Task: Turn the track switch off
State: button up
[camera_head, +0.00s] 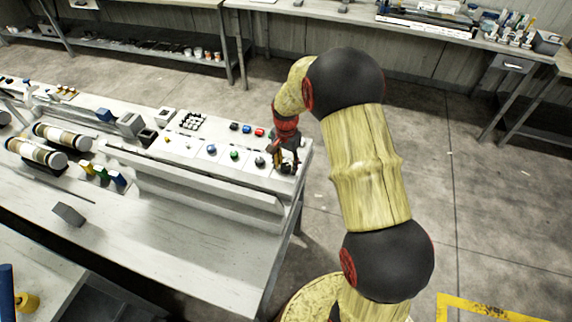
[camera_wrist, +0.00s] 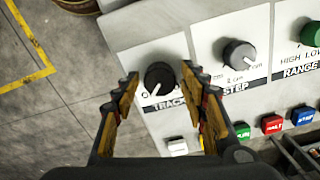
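The track switch is a black round knob (camera_wrist: 160,77) with a white pointer line, above a label reading "TRACK". In the wrist view its pointer is toward the lower left. My gripper (camera_wrist: 159,82) is open, with one yellow-and-black finger on each side of the knob and visible gaps to it. I cannot tell how high the fingertips are above the panel. In the head view my gripper (camera_head: 286,164) is over the right end of the control panel, and it and my arm hide most of the knob there.
A grey STEP knob (camera_wrist: 238,54) sits beside the track knob, with a green RANGE knob (camera_wrist: 312,34) beyond. A white button (camera_wrist: 177,147), a red button (camera_wrist: 272,124) and a blue button (camera_wrist: 303,115) lie in a row nearby. The panel edge and open floor adjoin the track knob.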

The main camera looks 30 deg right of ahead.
jog(key=c, duration=1)
jog(key=shift+o, duration=0.2)
jog(key=shift+n, duration=0.3)
jog(key=n+p, duration=0.2)
jog(key=n, duration=0.1)
jog(key=shift+n, duration=0.4)
jog(key=n+p, duration=0.1)
jog(key=n, duration=0.3)
jog(key=shift+n, duration=0.3)
jog(key=n+p, duration=0.1)
jog(key=n, duration=0.3)
jog(key=shift+n+p, duration=0.6)
jog(key=shift+n, duration=1.8)
jog(key=o, duration=1.1)
